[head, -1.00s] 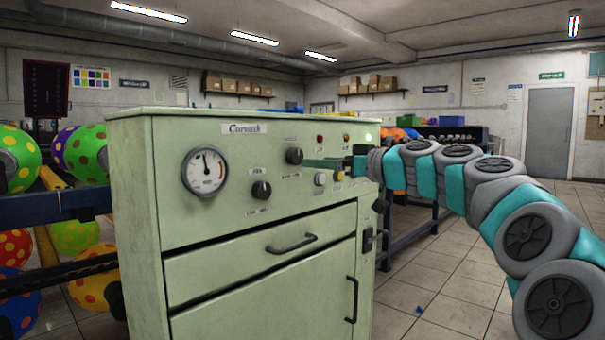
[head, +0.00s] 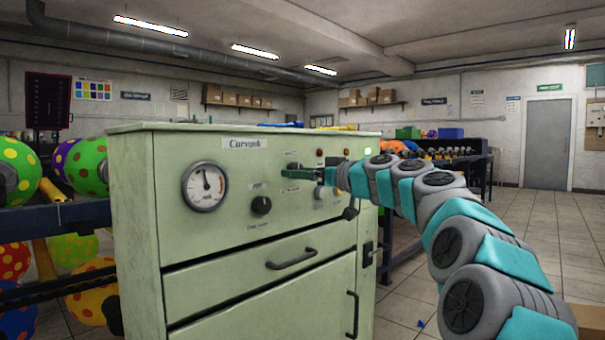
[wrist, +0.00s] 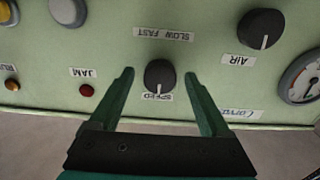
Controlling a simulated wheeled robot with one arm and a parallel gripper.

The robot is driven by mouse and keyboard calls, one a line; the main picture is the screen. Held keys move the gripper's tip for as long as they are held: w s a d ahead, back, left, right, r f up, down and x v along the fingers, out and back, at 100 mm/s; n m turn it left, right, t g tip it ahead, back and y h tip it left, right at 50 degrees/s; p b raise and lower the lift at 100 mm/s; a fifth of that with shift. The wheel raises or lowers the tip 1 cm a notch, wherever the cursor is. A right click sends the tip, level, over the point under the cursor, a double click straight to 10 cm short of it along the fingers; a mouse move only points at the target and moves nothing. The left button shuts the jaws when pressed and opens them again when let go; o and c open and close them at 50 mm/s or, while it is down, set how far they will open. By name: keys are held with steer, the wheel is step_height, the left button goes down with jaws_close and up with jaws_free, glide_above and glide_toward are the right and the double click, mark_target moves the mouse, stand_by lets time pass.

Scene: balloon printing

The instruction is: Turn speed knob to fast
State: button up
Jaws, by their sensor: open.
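The speed knob (wrist: 159,75) is a black dial on the pale green machine panel (head: 230,180). In the wrist view, which shows the panel upside down, its white mark points toward the SPEED label. The SLOW FAST label (wrist: 163,34) lies on the knob's other side. My gripper (wrist: 160,74) is open, with one green finger on each side of the knob; I cannot tell whether they touch it. In the head view my gripper (head: 287,173) is at the panel and largely hides the knob.
The AIR knob (wrist: 261,34) and a round gauge (wrist: 301,84) are beside the speed knob. A red JAM light (wrist: 87,90) is on the other side. Racks with balloons (head: 84,167) stand left; open floor lies right.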

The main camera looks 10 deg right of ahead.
jaws_close()
stand_by(0.5)
